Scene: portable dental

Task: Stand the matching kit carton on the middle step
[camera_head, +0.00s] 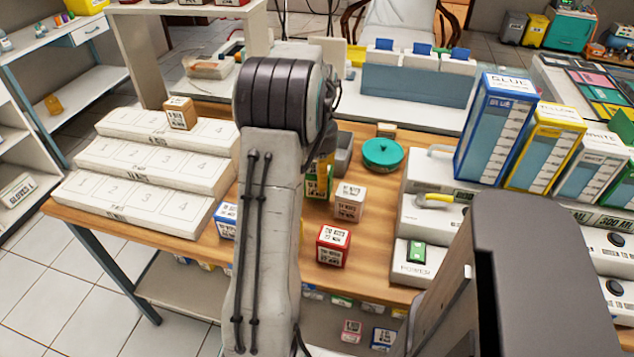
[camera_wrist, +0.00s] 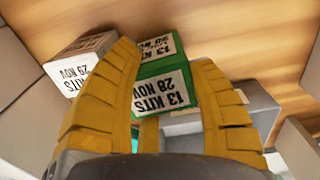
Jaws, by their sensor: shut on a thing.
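My gripper (camera_wrist: 165,56) has its two yellow fingers shut on a green-and-white kit carton (camera_wrist: 163,90) in the wrist view; its labels read 13 KITS, 28 NOV. In the head view the green carton (camera_head: 319,186) shows partly behind my arm, above or on the wooden table; I cannot tell whether it touches the wood. The white three-step stand is at the left, with numbered places on each step. Its middle step (camera_head: 150,163) holds no carton in the visible part. A brown-and-white carton (camera_head: 179,112) stands on the back step.
A white carton (camera_head: 349,201), also in the wrist view (camera_wrist: 78,62), and a red carton (camera_head: 333,246) stand right of my arm. A blue carton (camera_head: 226,219) is beside the stand, partly hidden. A grey bin (camera_head: 343,155) and teal lidded pot (camera_head: 382,153) are behind.

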